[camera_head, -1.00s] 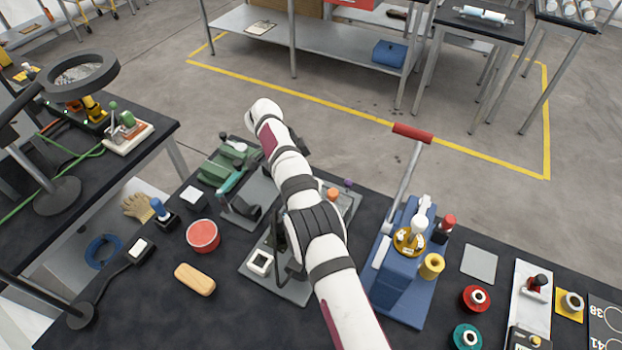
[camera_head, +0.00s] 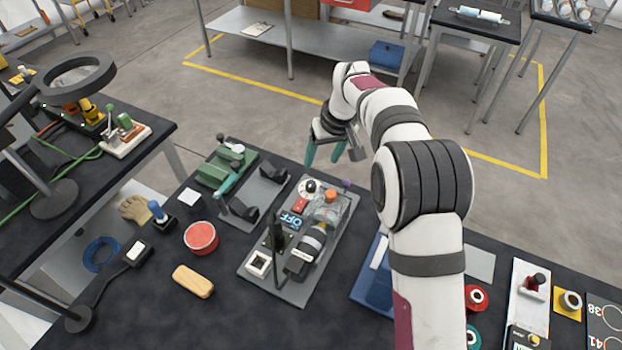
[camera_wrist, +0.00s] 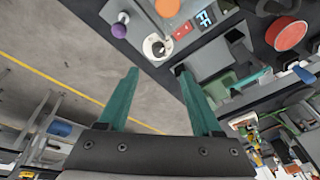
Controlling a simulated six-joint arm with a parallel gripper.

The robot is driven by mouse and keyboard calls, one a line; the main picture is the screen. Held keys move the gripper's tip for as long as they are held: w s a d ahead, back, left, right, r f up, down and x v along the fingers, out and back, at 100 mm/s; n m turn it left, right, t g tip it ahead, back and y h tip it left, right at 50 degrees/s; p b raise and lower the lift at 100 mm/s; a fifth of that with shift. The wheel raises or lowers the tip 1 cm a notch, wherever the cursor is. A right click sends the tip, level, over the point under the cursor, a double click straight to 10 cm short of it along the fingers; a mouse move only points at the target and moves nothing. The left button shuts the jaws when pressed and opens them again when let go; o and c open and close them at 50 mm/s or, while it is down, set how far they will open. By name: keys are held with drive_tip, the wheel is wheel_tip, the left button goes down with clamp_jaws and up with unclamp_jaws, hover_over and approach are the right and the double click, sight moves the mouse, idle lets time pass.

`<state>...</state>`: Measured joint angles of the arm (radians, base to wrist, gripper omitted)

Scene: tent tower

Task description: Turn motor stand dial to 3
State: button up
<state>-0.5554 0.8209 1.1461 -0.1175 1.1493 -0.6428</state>
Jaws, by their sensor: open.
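The motor stand (camera_head: 290,284) is a grey plate on the dark bench. It carries a black motor (camera_head: 305,250), an OFF label (camera_head: 291,220), a small red switch (camera_head: 300,205) and an orange knob (camera_head: 330,196). The dial (camera_head: 309,187) is a white disc with a dark knob at the plate's far end; it also shows in the wrist view (camera_wrist: 157,47). Its numbers are too small to read. My gripper (camera_head: 324,156) is open and empty, with teal fingers pointing down, above and beyond the dial. In the wrist view the dial lies just ahead of the fingertips (camera_wrist: 157,71).
A purple knob (camera_head: 346,184) stands at the plate's far corner, near the dial. A green device (camera_head: 226,168) and grey brackets are left of the stand. A red round tin (camera_head: 201,238) sits at left.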

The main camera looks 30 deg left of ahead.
drive_tip(key=d+r+n+y, duration=0.1)
drive_tip(key=d+r+n, duration=0.1)
drive_tip(key=n, duration=0.2)
approach(311, 183)
drive_tip(key=shift+y, duration=0.3)
drive_tip(key=x, duration=0.8)
drive_tip(key=shift+d+f, duration=0.1)
drive_tip(key=shift+f, duration=0.25)
drive_tip(key=shift+t, duration=0.3)
clamp_jaws()
